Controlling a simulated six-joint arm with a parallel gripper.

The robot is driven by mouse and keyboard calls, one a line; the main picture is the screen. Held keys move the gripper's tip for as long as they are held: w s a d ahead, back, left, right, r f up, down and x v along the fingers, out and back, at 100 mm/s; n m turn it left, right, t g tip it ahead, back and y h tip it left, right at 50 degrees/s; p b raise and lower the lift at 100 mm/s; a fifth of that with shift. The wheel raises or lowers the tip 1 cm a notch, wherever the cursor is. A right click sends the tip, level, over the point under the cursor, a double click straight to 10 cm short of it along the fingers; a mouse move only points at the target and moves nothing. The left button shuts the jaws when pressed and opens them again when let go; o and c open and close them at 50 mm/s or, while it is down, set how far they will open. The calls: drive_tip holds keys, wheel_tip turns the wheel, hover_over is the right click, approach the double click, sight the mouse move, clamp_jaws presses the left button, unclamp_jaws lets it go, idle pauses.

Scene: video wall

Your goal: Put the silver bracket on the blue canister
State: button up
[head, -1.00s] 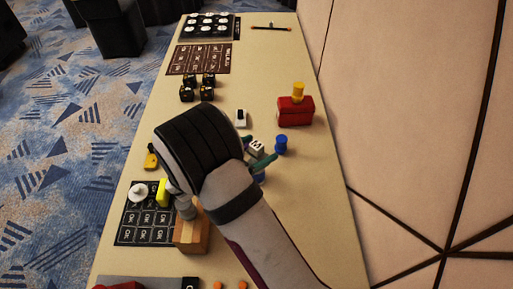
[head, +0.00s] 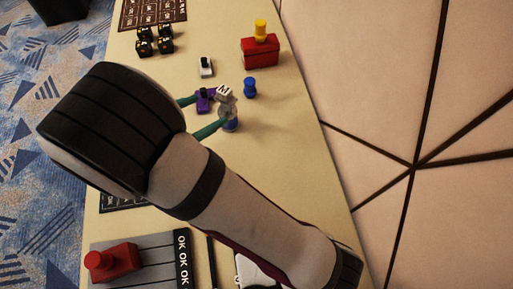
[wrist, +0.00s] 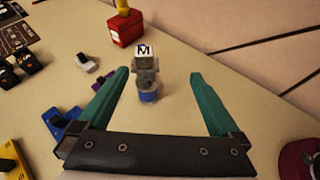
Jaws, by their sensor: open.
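The silver bracket (wrist: 146,70) is a grey piece standing on top of the blue canister (wrist: 149,93) in the wrist view. A white cube marked M (wrist: 146,50) sits on the bracket. In the head view the cube (head: 224,92), bracket (head: 225,108) and canister (head: 230,125) form the same upright stack, partly covered by a finger. My gripper (wrist: 159,73) is open and empty, with its teal fingers wide apart to either side of the stack's line. In the head view my gripper (head: 208,111) is on the near left of the stack. I see no finger touching it.
A purple piece (head: 204,99) and a white switch-like piece (head: 207,66) are to the left. A red box (head: 260,50) with a yellow top is farther back. The table right of the stack is clear.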

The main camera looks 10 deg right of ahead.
drive_tip(key=s+d+r+m+g+y, duration=0.1)
drive_tip(key=s+d+r+m+g, duration=0.1)
drive_tip(key=s+d+m+g, duration=0.3)
drive_tip(key=s+d+r+m+g, duration=0.2)
drive_tip(key=s+d+m, duration=0.1)
drive_tip(key=d+m, duration=0.45)
drive_tip(key=s+a+m+g+y, duration=0.1)
drive_tip(key=s+m+y, duration=0.9)
drive_tip(key=s+m, duration=0.4)
drive_tip(key=m, duration=0.4)
drive_tip(key=shift+s+a+r+g+y, duration=0.15)
drive_tip(key=shift+a+r+g+y, duration=0.15)
drive_tip(key=shift+r+y, duration=0.1)
